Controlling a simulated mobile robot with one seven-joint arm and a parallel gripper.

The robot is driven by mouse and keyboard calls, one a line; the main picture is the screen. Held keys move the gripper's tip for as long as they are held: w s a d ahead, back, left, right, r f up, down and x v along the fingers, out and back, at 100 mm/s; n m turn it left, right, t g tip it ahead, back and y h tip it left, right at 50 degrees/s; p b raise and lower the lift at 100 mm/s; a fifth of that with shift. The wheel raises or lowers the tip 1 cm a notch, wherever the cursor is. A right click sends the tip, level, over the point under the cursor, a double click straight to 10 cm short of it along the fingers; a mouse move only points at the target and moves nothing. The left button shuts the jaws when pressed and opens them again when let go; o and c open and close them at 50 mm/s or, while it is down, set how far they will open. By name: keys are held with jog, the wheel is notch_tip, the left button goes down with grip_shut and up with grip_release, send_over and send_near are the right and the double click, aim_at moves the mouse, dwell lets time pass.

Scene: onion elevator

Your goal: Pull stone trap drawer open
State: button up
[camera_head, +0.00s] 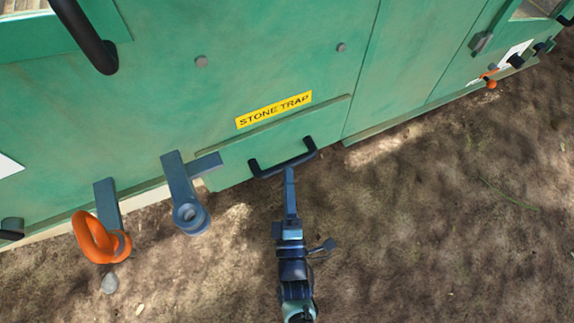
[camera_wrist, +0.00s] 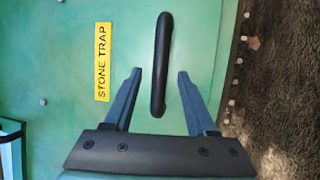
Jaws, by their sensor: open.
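The stone trap drawer (camera_head: 235,160) is a green front panel low on the green machine, under a yellow STONE TRAP label (camera_head: 274,109). Its black bar handle (camera_head: 283,163) sticks out from the front. In the wrist view the handle (camera_wrist: 161,65) runs upright in the picture, beside the label (camera_wrist: 102,62). My gripper (camera_head: 290,172) is at the handle in the head view. In the wrist view my gripper (camera_wrist: 160,75) is open, with one finger on each side of the handle's lower part. Neither finger clearly touches it. The drawer front looks flush with the machine.
A grey-blue bracket with a ring (camera_head: 188,214) and an orange hook (camera_head: 98,240) stick out at the lower left. A black handle (camera_head: 90,40) is at the upper left. An orange knob (camera_head: 491,84) is at the far right.

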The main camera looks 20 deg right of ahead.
aim_at(287, 165)
jog(key=shift+b+x, duration=0.85)
jog(key=shift+x, duration=1.45)
jog(key=shift+c, duration=0.2)
grip_shut()
